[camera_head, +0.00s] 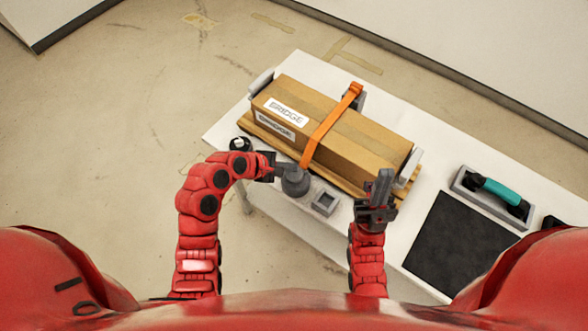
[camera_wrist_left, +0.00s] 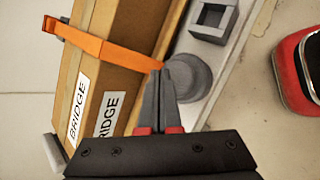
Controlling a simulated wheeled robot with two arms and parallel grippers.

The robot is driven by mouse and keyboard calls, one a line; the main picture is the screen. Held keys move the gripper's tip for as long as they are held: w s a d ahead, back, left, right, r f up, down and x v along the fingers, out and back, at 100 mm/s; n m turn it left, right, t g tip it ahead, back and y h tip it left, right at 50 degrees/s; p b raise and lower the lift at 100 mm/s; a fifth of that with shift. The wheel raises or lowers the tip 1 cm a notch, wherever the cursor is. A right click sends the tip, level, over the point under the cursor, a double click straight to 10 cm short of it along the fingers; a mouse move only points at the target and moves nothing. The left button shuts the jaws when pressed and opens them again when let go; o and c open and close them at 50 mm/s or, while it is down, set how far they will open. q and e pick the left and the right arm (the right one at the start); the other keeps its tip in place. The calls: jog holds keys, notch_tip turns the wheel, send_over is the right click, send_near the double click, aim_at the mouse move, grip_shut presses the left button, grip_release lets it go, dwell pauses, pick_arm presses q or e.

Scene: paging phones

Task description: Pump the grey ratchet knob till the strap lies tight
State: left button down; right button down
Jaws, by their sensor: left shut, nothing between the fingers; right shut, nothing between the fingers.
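The orange strap (camera_head: 328,130) runs over a long cardboard box (camera_head: 350,139) labelled BRIDGE and down its near side; it also shows in the left wrist view (camera_wrist_left: 100,47). The round grey knob (camera_head: 296,184) stands at the strap's lower near end, and in the left wrist view it is a grey disc (camera_wrist_left: 192,80) partly behind the fingers. My left gripper (camera_head: 284,169) is shut and empty, its tips at the knob beside the strap's end; whether they touch cannot be told. My right gripper (camera_head: 382,180) is shut and empty, pointing up near the box's right end.
A small grey square holder (camera_head: 325,203) sits right of the knob on the white table (camera_head: 226,130). A black ring-like item (camera_head: 240,144) lies left. A dark mat (camera_head: 463,242) and a teal-handled tool (camera_head: 492,192) lie right. The box rests on a wooden base.

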aim_at(290, 174)
pick_arm(q)
jog(key=shift+r, duration=0.1)
notch_tip(290, 174, up, 5)
jog(key=p, duration=0.4)
jog(key=shift+r+p, duration=0.1)
jog(key=shift+p, duration=0.2)
dwell(0.8)
